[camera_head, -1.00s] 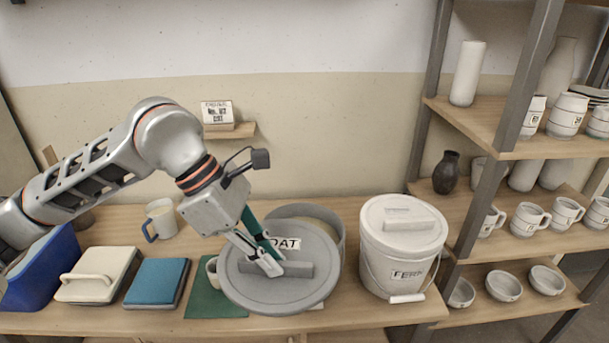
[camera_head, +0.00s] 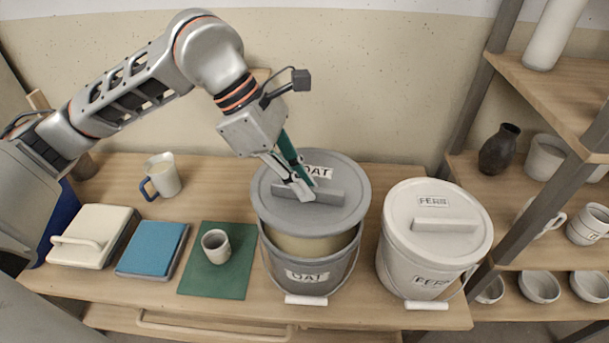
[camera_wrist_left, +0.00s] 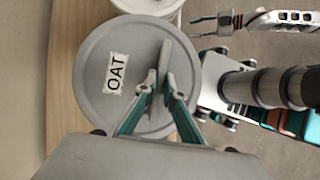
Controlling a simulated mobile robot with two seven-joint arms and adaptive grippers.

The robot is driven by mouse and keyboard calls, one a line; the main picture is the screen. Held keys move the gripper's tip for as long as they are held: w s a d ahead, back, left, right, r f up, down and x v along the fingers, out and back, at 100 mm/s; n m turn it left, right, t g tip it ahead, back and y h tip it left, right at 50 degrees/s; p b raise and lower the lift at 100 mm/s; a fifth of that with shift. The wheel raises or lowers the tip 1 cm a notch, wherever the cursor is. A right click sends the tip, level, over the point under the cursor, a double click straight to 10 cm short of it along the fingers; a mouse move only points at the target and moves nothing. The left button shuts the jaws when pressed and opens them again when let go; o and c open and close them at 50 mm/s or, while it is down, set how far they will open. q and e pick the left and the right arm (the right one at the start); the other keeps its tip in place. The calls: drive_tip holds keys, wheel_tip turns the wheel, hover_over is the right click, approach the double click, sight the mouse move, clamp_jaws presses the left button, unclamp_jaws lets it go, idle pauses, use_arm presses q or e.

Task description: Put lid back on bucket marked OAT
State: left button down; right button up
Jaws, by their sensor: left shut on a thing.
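The grey round lid (camera_head: 340,214), labelled OAT, is held by its bar handle in my left gripper (camera_head: 299,186). In the left wrist view the two fingertips (camera_wrist_left: 160,90) close on the handle of the lid (camera_wrist_left: 97,62). The grey bucket (camera_head: 338,278) marked OAT stands upright below, its wire handle hanging at the front. The lid is above the bucket and set toward its back. Cream contents show through the gap at the front; the back rim is hidden.
A lidded white bucket (camera_head: 405,272) stands close on the right. A small cup (camera_head: 215,247) sits on a green mat (camera_head: 230,284) to the left. A blue-handled mug (camera_head: 163,175) stands behind. A wooden shelf (camera_head: 563,90) with pottery rises at the right.

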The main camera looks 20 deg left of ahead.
use_arm(q)
drive_tip(key=shift+f+b, duration=0.4)
drive_tip(key=shift+f, duration=1)
drive_tip(key=shift+w+f+b, duration=0.1)
drive_tip(key=shift+f+b, duration=0.5)
drive_tip(key=shift+f, duration=0.4)
drive_tip(key=shift+f+b, duration=0.3)
use_arm(e)
drive_tip(key=shift+w+d+f, duration=0.4)
drive_tip(key=shift+w+f, duration=0.1)
drive_tip(key=shift+f, duration=0.2)
use_arm(q)
drive_tip(key=shift+r, duration=0.1)
use_arm(e)
drive_tip(key=shift+s, duration=0.1)
use_arm(q)
drive_tip(key=shift+f, duration=0.9)
use_arm(e)
drive_tip(key=shift+s+f, duration=0.15)
drive_tip(key=shift+f, duration=0.25)
use_arm(q)
drive_tip(key=c, duration=1.6)
unclamp_jaws()
